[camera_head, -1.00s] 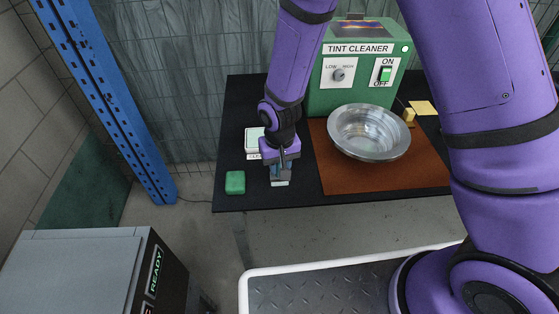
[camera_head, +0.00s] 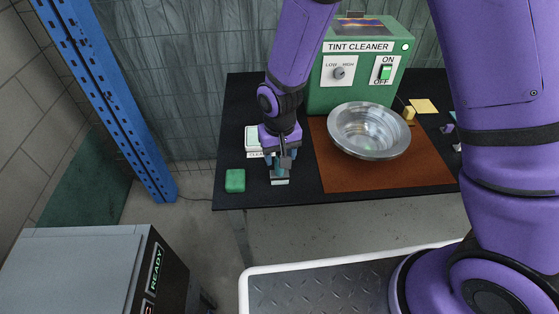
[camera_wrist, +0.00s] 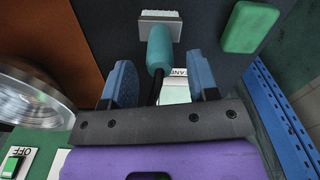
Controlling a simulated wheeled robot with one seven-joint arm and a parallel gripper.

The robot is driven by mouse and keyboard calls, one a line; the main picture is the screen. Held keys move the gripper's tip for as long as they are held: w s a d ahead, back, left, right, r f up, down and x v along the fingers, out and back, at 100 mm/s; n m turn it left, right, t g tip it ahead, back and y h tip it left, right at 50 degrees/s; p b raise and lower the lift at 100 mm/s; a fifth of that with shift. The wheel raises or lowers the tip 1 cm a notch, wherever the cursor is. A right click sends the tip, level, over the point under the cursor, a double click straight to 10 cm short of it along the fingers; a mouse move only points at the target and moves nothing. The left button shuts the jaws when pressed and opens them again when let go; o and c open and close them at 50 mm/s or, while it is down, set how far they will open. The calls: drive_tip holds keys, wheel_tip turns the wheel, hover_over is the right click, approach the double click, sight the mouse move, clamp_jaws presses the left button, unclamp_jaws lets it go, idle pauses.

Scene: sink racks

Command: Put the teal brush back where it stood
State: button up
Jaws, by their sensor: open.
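The teal brush (camera_head: 280,181) stands on the black table mat near its front edge, its pale head down. In the wrist view its teal handle (camera_wrist: 160,48) points up toward my gripper. My gripper (camera_head: 280,161) is above it and open. In the wrist view the two blue fingers of my gripper (camera_wrist: 161,80) are spread on either side of the handle's line, with a gap on both sides. A white tray with a partly hidden label (camera_head: 252,138) lies just behind and left of the gripper.
A green sponge (camera_head: 235,181) lies left of the brush. A metal bowl (camera_head: 369,131) sits on a brown mat (camera_head: 390,178) to the right, before the green tint cleaner (camera_head: 357,75). A blue post (camera_head: 110,100) rises at the left.

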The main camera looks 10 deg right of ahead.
wheel_tip(320, 180, up, 9)
drive_tip(key=shift+f, duration=0.2)
drive_tip(key=s+d+r+m+t, duration=0.1)
drive_tip(key=s+d+r+t, duration=0.25)
drive_tip(key=d+r, duration=1.25)
drive_tip(key=s+d+r+t, duration=0.1)
drive_tip(key=s+d+r, duration=0.3)
drive_tip(key=s, duration=0.3)
drive_tip(key=s+d+r+m, duration=0.1)
drive_tip(key=s+d+r, duration=0.3)
drive_tip(key=s+r, duration=0.2)
drive_tip(key=shift+s+d+r+t, duration=0.2)
drive_tip(key=shift+s+d+t, duration=0.15)
drive_tip(key=shift+s, duration=0.75)
